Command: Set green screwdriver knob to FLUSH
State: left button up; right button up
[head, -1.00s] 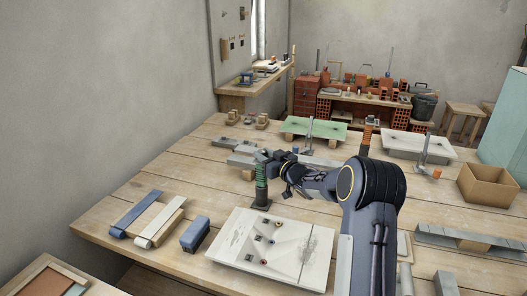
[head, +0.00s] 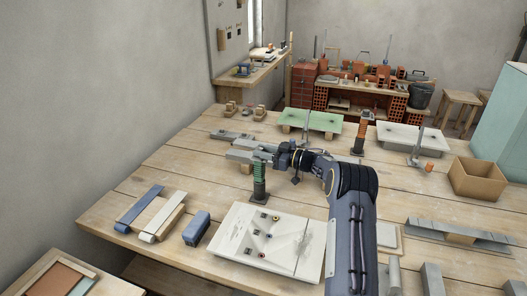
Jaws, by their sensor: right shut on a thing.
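The green screwdriver (head: 259,174) stands upright with its ribbed green handle above a dark base (head: 260,193) on the wooden table. My right gripper (head: 268,159) reaches in from the right and is shut at the top of the green handle. The fingertips are small and partly hidden, so the knob and its setting cannot be read. My left gripper is not in view.
A white panel (head: 235,243) with small fittings lies in front of the green screwdriver. A blue block (head: 195,228) is to its left. An orange-handled tool (head: 362,124) stands behind on the right. A cardboard box (head: 478,180) stands at the right edge.

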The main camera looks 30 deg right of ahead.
jog(key=o, duration=1)
jog(key=shift+s+d, duration=0.2)
jog(key=shift+s, duration=0.05)
jog(key=b+v, duration=0.2)
jog(key=v, duration=0.5)
